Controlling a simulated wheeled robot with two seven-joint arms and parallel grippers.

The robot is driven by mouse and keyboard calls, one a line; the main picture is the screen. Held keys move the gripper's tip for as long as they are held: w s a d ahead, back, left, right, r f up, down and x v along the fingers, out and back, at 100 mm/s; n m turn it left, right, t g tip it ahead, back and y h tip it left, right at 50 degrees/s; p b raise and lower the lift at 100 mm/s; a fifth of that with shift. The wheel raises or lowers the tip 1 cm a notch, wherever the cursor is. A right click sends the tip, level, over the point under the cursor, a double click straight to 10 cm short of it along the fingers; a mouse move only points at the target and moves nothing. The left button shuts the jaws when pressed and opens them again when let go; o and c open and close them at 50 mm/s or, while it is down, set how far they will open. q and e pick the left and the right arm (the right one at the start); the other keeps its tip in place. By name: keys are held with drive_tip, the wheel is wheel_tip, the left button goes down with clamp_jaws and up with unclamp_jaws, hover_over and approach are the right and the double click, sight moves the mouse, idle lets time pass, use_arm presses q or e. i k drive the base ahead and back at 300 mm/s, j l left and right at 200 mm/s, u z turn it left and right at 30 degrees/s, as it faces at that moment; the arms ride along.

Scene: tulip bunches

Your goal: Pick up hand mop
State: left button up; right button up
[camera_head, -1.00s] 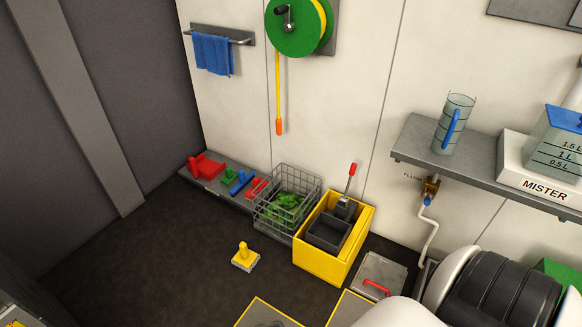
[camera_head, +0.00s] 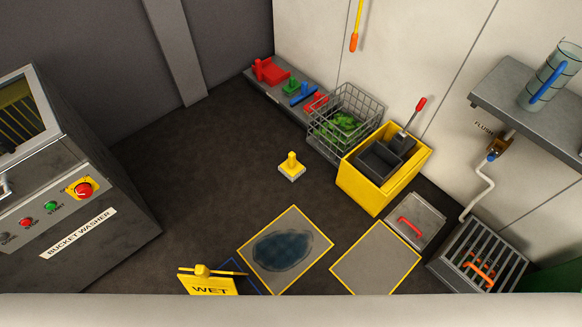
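The hand mop (camera_head: 291,168) appears to be the small yellow block with an upright yellow knob and a pale pad below. It stands on the dark floor near the middle of the head view, with nothing touching it. Neither of my grippers shows in this view.
A yellow mop bucket (camera_head: 376,184) and a wire basket (camera_head: 340,146) with green stuff stand right of it. A yellow-edged square with a dark puddle (camera_head: 285,252) and a WET sign (camera_head: 208,282) lie nearer. A bucket washer (camera_head: 85,205) stands left. Dark floor left of the mop is clear.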

sight(290, 169)
drive_tip(key=i+l, duration=0.3)
drive_tip(key=i+l+z, duration=0.1)
drive_tip(key=i+l, duration=0.15)
drive_tip(key=i, duration=0.2)
drive_tip(key=i+l+z, duration=0.1)
drive_tip(key=i, duration=0.35)
drive_tip(key=l, duration=0.1)
